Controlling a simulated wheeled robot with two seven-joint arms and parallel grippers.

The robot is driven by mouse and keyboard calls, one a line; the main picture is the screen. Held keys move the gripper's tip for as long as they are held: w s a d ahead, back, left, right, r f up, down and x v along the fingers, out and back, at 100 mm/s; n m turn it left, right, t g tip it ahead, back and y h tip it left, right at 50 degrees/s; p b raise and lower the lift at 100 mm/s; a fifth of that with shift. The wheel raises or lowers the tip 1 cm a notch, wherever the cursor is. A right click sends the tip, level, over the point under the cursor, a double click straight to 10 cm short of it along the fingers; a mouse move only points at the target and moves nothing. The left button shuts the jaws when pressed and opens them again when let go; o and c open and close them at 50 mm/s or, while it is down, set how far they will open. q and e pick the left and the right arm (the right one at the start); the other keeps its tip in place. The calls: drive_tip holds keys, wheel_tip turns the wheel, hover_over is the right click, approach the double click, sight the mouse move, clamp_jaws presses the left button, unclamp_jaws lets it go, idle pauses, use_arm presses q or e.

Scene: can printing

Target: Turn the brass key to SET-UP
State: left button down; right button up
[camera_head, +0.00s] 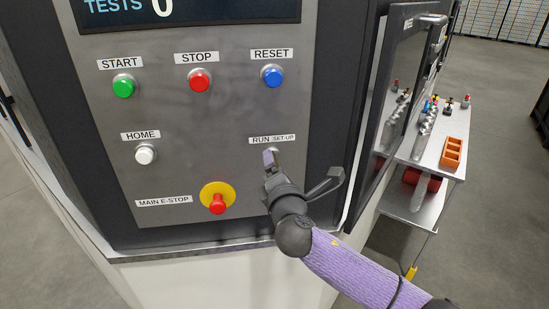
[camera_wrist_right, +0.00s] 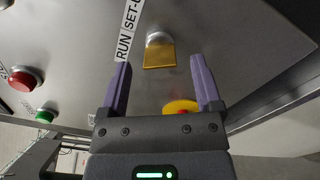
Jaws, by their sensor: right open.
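The brass key (camera_wrist_right: 160,54) sits in a round silver collar (camera_wrist_right: 159,37) on the grey panel, beside the RUN SET-UP label (camera_wrist_right: 128,30). Its flat bow faces the wrist camera. I cannot tell which mark it points to. In the head view the label (camera_head: 272,139) shows, while my gripper hides most of the key. My right gripper (camera_head: 270,158) is in front of the key switch. In the right wrist view its two purple fingers (camera_wrist_right: 160,64) are apart, one on each side of the key, with gaps between. My left gripper is not in view.
The red E-stop (camera_head: 217,203) on its yellow plate is left of and below my right gripper. The HOME button (camera_head: 145,154), STOP button (camera_head: 200,79) and RESET button (camera_head: 273,75) are on the same panel. An open door (camera_head: 384,110) and side table (camera_head: 424,160) stand right.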

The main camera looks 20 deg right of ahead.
drive_tip(key=shift+w+d, duration=0.15)
drive_tip(key=shift+w, duration=1.35)
clamp_jaws()
